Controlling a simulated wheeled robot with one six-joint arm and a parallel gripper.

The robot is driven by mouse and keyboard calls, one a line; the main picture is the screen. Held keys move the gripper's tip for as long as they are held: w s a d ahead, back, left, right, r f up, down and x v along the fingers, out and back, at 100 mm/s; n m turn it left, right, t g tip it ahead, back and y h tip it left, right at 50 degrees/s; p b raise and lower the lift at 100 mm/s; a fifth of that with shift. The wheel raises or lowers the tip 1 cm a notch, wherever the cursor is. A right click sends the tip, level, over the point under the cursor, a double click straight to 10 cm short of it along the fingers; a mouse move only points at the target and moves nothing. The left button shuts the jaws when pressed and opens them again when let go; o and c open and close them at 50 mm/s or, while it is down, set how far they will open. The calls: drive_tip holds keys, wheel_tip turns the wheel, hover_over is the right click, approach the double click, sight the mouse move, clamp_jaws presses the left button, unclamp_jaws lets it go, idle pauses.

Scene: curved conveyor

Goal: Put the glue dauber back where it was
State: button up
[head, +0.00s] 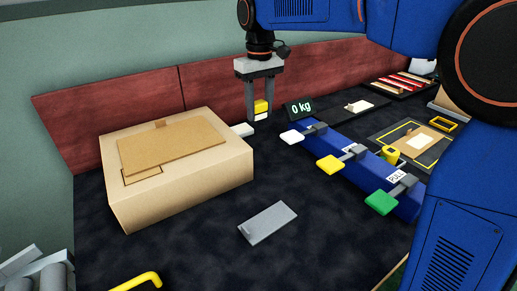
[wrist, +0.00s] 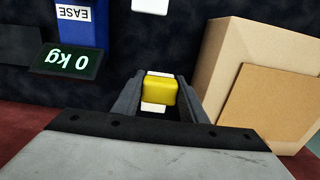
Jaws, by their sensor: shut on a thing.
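My gripper (head: 259,116) points down above the dark table, between the cardboard box and the weight display. It is shut on a small yellow block with white ends, which looks like the glue dauber (head: 261,106). In the wrist view the dauber (wrist: 159,92) sits between the two dark fingers, with white showing above and below the yellow. It appears held above the table; its exact height is hard to tell. Which spot it came from cannot be told from these frames.
The large cardboard box (head: 185,185) stands left of the gripper. A 0 kg display (head: 300,108) and a blue unit (head: 345,180) with white, yellow and green paddles are to the right. A grey plate (head: 267,222) lies in front. A red panel (head: 225,85) runs behind.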

sight(260, 149)
drive_tip(key=shift+f, duration=5.55)
drive_tip(key=shift+f, duration=0.15)
drive_tip(key=o, duration=1.1)
wheel_tip(260, 149, up, 12)
drive_tip(key=shift+r, duration=0.15)
